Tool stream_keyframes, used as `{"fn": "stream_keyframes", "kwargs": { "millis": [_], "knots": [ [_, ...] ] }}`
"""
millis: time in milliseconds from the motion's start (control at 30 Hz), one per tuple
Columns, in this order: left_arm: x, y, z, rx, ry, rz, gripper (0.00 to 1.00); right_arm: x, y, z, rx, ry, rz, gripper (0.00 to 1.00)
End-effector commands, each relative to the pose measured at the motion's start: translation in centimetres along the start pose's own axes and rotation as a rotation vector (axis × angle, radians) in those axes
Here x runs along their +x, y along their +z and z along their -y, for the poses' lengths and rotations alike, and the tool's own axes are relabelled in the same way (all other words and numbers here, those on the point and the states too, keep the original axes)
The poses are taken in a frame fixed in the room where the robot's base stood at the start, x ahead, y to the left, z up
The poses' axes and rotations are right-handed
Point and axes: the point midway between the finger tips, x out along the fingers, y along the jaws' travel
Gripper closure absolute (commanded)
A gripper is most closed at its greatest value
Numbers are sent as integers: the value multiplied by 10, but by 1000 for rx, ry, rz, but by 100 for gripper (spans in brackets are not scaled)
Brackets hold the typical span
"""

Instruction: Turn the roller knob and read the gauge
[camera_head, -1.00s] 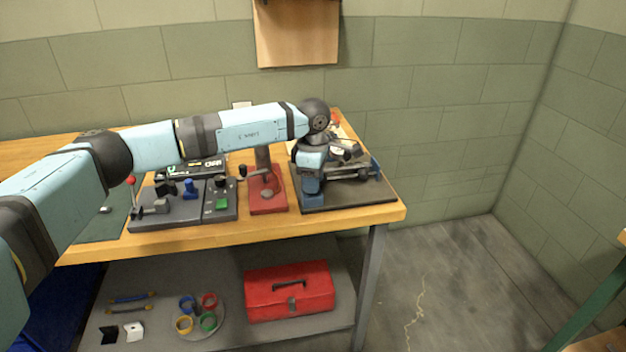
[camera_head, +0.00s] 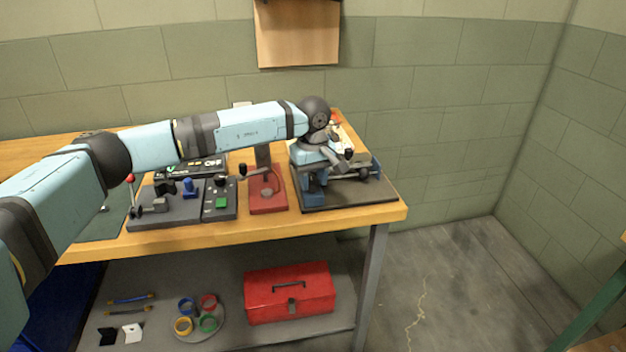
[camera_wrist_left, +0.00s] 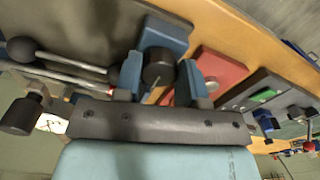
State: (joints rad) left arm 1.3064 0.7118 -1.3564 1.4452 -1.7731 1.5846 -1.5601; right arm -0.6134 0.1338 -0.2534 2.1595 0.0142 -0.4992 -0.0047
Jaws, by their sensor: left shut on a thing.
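In the left wrist view, a dark round knob (camera_wrist_left: 158,67) on a blue block (camera_wrist_left: 165,34) sits between the two blue fingers of my left gripper (camera_wrist_left: 160,82). The gripper is shut on this knob. In the head view my left gripper (camera_head: 317,180) is at the left side of the device on the dark base plate (camera_head: 350,195), and my wrist hides most of the knob. Metal rods with black ball ends (camera_wrist_left: 20,50) lie beside the gripper in the wrist view. I cannot make out a gauge face or reading. My right gripper is not in view.
A red-based stand (camera_head: 267,202) and a dark panel with a green button (camera_head: 222,203) stand close to the left. The table's front edge (camera_head: 350,222) is near. A red toolbox (camera_head: 290,292) is on the lower shelf. The floor at right is clear.

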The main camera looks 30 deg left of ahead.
Motion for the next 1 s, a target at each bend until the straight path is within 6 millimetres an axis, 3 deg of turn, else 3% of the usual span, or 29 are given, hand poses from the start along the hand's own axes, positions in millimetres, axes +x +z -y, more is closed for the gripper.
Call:
{"fn": "stream_keyframes", "kwargs": {
  "millis": [333, 900, 933, 1000],
  "knots": [
    [0, 0, 0, 147, 1, 0, 86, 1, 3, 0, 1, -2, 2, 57],
    [-1, 0, 0, 175, 1, -1, 86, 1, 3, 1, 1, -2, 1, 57],
    [-1, 0, 0, 175, 1, -1, 56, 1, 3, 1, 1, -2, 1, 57],
    [-1, 0, 0, 175, 1, -1, 40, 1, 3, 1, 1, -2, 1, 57]
  ]
}}
